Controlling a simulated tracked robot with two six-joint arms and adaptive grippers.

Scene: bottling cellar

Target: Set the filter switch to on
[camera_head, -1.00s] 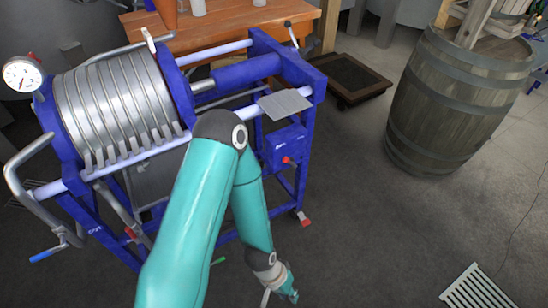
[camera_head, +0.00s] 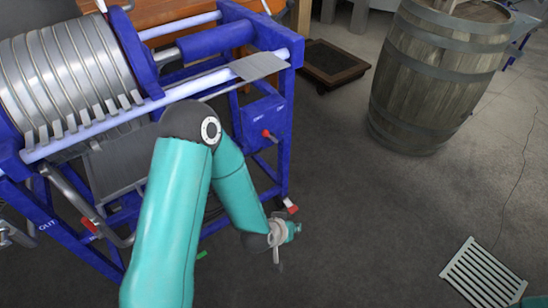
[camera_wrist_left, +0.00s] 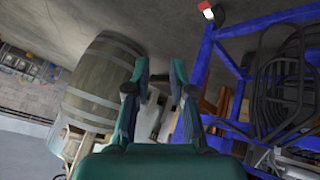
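The filter is a blue frame (camera_head: 284,165) with a stack of ribbed metal plates (camera_head: 70,75). A blue control box (camera_head: 262,122) hangs on its right end and bears a small red switch knob (camera_head: 267,134). Its label is too small to read, and I cannot tell the knob's setting. My left gripper (camera_head: 290,232) is low, in front of and below the box, apart from it. The left wrist view shows its two fingers (camera_wrist_left: 160,78) spread with nothing between them. The switch cannot be made out in that view. My right gripper is not in view.
A wooden barrel (camera_head: 438,75) stands at the right; it also shows in the left wrist view (camera_wrist_left: 105,85). A dark square floor tray (camera_head: 330,64) lies behind the frame. A pale floor grate (camera_head: 484,272) lies at lower right. The floor between is clear.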

